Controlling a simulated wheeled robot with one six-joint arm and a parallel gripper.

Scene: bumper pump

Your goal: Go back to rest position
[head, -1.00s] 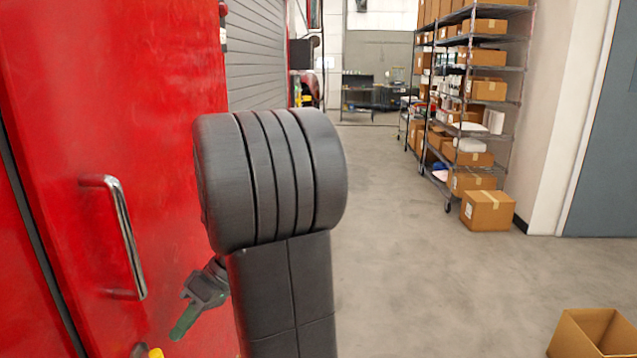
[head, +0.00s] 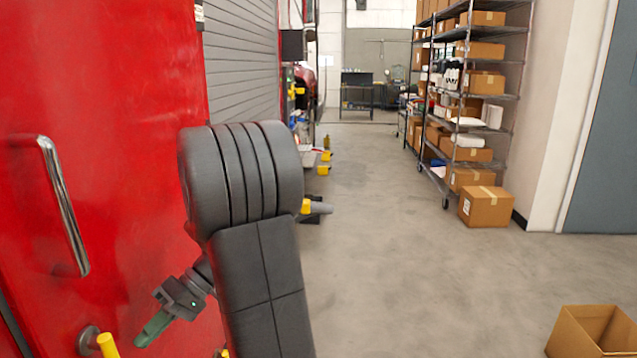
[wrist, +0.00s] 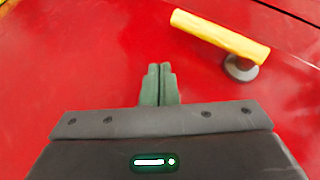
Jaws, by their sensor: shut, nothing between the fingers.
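My gripper (head: 152,328) is at the lower left of the head view, in front of the red panel (head: 110,200). In the wrist view its green fingers (wrist: 159,84) are together, with nothing between them. They point toward the red surface (wrist: 90,60). A yellow-handled knob on a dark round mount (wrist: 220,36) is ahead and to the right in the wrist view, apart from the fingers. A yellow handle also shows at the lower left of the head view (head: 107,345). My dark arm hides part of the panel and floor.
A chrome handle (head: 65,210) is on the red panel at left. An open cardboard box (head: 590,335) lies at the lower right. A closed box (head: 486,206) stands by the shelving (head: 470,95). The floor (head: 400,260) between is clear.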

